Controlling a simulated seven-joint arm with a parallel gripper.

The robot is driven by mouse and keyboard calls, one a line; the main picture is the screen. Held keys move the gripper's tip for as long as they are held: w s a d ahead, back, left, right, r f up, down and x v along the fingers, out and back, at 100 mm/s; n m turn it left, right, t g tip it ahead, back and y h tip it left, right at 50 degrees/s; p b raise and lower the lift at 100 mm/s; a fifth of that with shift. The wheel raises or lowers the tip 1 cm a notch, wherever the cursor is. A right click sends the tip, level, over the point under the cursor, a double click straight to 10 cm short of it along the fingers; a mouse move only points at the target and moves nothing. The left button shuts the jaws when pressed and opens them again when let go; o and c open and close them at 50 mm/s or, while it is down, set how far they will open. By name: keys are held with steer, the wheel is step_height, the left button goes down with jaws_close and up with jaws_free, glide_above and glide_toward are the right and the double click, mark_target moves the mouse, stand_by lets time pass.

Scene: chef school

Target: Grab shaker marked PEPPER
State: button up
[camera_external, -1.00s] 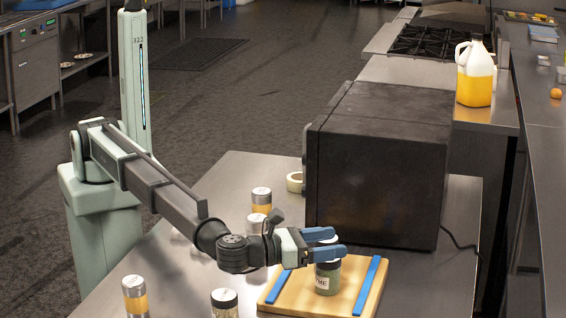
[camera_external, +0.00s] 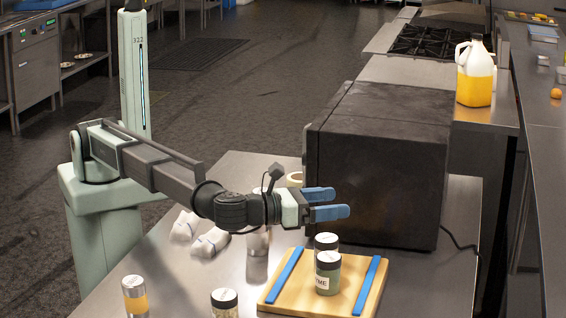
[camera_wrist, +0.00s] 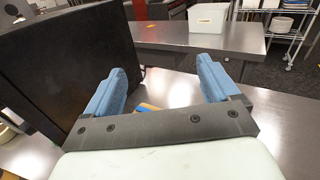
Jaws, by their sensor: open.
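My gripper (camera_external: 325,205) is open and empty in the external view, its blue fingers raised above and behind the cutting board. In the wrist view my gripper (camera_wrist: 165,85) has its fingers wide apart with nothing between them. Two shakers with green contents stand on the board: the front shaker (camera_external: 328,278) has a label of which "ME" shows, and the one behind it (camera_external: 326,242) has a dark lid. A shaker with orange contents (camera_external: 135,297) and one with pale contents (camera_external: 224,304) stand at the front. Another shaker (camera_external: 258,240) is partly hidden under my arm. I cannot read PEPPER on any of them.
The wooden cutting board (camera_external: 278,297) has blue strips at both sides. A large black oven-like box (camera_external: 380,165) stands close behind my gripper. White wrapped bundles (camera_external: 210,243) and a tape roll (camera_external: 295,180) lie on the steel table. The table's right front is clear.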

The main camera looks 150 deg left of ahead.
steer(key=s+a+n+g+h, duration=0.2)
steer(key=s+n+h, duration=0.5)
steer(key=s+n, duration=0.9)
steer(key=s+d+n+t+h, duration=0.1)
steer(key=s+d+n+h, duration=0.3)
steer(key=s+n, duration=0.25)
steer(key=s+d+n+h, duration=0.4)
steer(key=s+n, duration=0.1)
steer(key=s, duration=0.3)
glide_toward(267, 253)
steer(key=shift+s+a+f, duration=0.1)
steer(key=shift+s+f, duration=0.05)
steer(key=shift+s, duration=0.05)
steer(key=shift+x, duration=2.65)
steer(key=shift+w, duration=0.1)
steer(key=shift+c, duration=0.4)
